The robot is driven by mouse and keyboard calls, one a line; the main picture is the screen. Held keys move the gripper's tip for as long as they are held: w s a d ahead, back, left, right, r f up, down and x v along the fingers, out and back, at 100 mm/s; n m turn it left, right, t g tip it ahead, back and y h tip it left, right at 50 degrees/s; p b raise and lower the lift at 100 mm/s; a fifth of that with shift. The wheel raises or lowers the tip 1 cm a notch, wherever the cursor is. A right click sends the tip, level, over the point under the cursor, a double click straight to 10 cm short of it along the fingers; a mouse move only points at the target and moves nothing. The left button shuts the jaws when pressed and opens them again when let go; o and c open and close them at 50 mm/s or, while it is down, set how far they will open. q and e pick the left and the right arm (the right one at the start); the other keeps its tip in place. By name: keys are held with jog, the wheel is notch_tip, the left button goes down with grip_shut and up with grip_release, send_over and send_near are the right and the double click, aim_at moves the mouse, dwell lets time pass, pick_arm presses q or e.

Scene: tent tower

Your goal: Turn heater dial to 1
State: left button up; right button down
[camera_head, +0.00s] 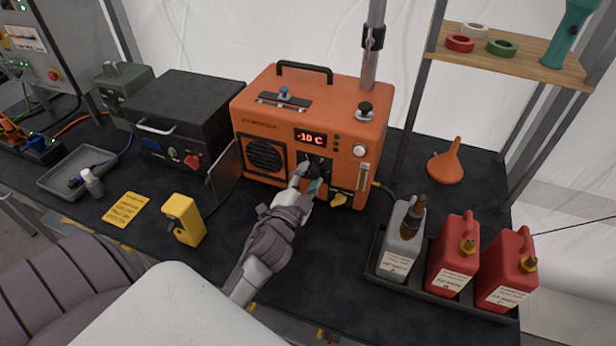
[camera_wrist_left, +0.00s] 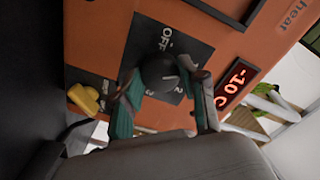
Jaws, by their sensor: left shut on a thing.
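The orange heater (camera_head: 300,100) stands on the dark table, and its red display (camera_head: 310,138) reads -10 C. In the left wrist view its black dial (camera_wrist_left: 158,72) sits on a dark plate (camera_wrist_left: 188,50) marked OFF, with small numbers around the dial. My left gripper (camera_head: 308,181) is at the heater's front, below the display. In the wrist view its fingers (camera_wrist_left: 165,95) are on either side of the dial and shut on it. The fingers cover part of the dial and plate, so I cannot tell which mark it points at. My right gripper is not in view.
A yellow part (camera_head: 340,197) sits low on the heater, close to my gripper. A black case (camera_head: 180,115) with an open door is to the left, and a yellow device (camera_head: 183,218) stands in front. Cans stand in a tray (camera_head: 440,290) at right, near an orange funnel (camera_head: 446,164).

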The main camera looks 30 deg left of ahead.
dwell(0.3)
pick_arm(q)
jog(key=o, duration=1.1)
jog(key=shift+o, duration=0.2)
jog(key=shift+s, duration=0.1)
jog(key=v, duration=1.2)
